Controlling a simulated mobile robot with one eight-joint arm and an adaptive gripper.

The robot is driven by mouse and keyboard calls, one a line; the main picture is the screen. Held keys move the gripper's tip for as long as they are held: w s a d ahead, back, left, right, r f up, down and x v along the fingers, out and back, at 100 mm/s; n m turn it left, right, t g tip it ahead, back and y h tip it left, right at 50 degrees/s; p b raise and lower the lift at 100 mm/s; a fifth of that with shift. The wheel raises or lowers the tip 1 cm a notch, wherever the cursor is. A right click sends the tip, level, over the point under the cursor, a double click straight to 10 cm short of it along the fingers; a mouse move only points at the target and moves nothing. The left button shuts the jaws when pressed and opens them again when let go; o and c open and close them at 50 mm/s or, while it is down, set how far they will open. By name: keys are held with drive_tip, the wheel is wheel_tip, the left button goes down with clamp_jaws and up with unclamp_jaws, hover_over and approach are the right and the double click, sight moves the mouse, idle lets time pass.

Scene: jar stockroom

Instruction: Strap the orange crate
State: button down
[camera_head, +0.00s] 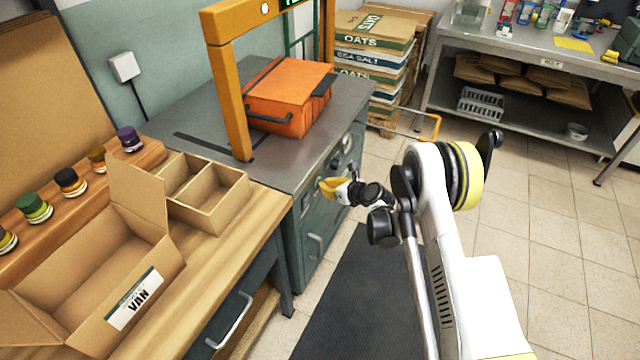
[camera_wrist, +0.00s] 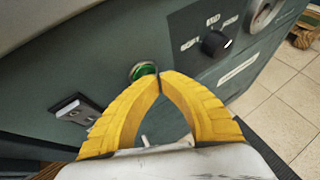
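The orange crate (camera_head: 290,92), lid closed, sits on the grey top of a strapping machine (camera_head: 215,108), at the orange arch (camera_head: 230,95). A dark handle (camera_head: 268,117) is on its front, and dark bands show on its lid; I cannot tell whether any is a strap. My gripper (camera_head: 322,186) is at the machine's front panel. In the wrist view its yellow fingers (camera_wrist: 159,76) are shut with tips together and nothing between them. The tips are right beside a green button (camera_wrist: 140,71), partly covering it; contact is unclear.
A wooden bench (camera_head: 235,235) at left holds an open carton (camera_head: 85,262), a divided box (camera_head: 213,205) and several jars. Stacked sacks (camera_head: 372,50) stand behind. Floor at right is clear.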

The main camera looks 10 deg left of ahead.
idle(0.4)
drive_tip(key=shift+s+d, duration=0.3)
drive_tip(key=shift+d, duration=0.45)
